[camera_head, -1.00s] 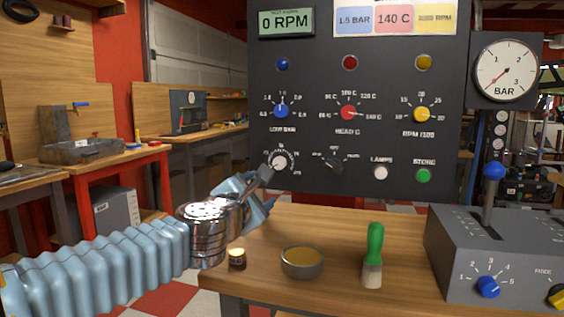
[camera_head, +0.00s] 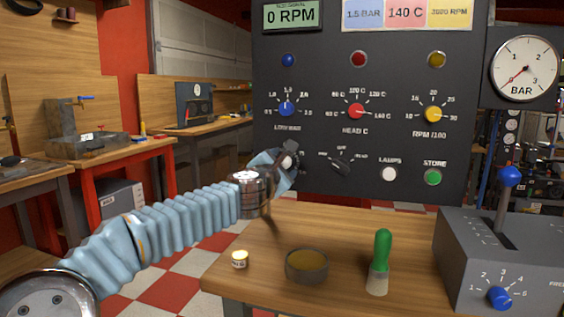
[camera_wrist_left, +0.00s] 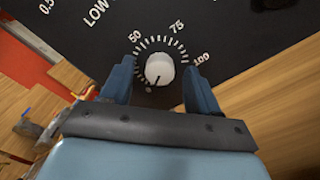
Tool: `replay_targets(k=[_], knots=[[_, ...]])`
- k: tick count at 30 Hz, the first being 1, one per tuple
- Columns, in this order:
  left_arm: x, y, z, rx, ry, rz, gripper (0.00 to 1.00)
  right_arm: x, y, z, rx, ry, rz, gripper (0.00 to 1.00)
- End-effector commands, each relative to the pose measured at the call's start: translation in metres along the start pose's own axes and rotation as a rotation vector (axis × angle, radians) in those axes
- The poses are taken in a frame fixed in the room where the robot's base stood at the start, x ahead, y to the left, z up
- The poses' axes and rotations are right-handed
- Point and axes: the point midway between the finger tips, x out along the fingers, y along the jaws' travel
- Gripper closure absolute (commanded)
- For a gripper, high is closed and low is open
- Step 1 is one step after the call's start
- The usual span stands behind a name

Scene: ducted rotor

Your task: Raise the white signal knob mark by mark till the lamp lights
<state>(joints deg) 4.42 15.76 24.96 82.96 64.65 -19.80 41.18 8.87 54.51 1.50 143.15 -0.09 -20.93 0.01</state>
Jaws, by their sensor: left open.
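The white signal knob (camera_wrist_left: 159,70) sits on the dark panel inside a ring of marks; 50, 75 and 100 are readable beside it. A dark pointer line on it points down and slightly left in the left wrist view. My left gripper (camera_wrist_left: 160,82) is open, one finger on each side of the knob, with gaps visible. In the head view my left gripper (camera_head: 288,162) is at the panel and hides most of the knob and its scale. The blue lamp (camera_head: 288,60), red lamp (camera_head: 358,59) and yellow lamp (camera_head: 437,60) look dim. The display (camera_head: 291,16) reads 0 RPM.
Blue (camera_head: 287,109), red (camera_head: 356,111) and yellow (camera_head: 432,114) knobs sit above. A black selector (camera_head: 341,168) is just right of my gripper. The bench below holds a small jar (camera_head: 239,259), a bowl (camera_head: 306,265), a green-handled brush (camera_head: 381,262) and a grey lever box (camera_head: 470,255).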

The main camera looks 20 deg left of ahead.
Motion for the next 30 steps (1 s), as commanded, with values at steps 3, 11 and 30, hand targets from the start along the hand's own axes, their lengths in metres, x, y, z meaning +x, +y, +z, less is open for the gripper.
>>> replay_targets(k=[3, 11, 30], knots=[[0.0044, -0.0007, -0.0001, 0.0, 0.0, -0.001, 0.39, -0.0009, -0.0008, 0.0003, -0.001, -0.001, -0.001, 0.57], [0.0043, -0.0007, -0.0003, 0.0, 0.0, -0.001, 0.45, -0.0005, -0.0006, 0.0004, 0.0, -0.001, -0.001, 0.57], [0.0041, -0.0003, 0.0002, 0.044, 0.001, -0.001, 0.95, -0.0036, -0.0024, 0.0008, -0.001, -0.002, -0.001, 0.57]])
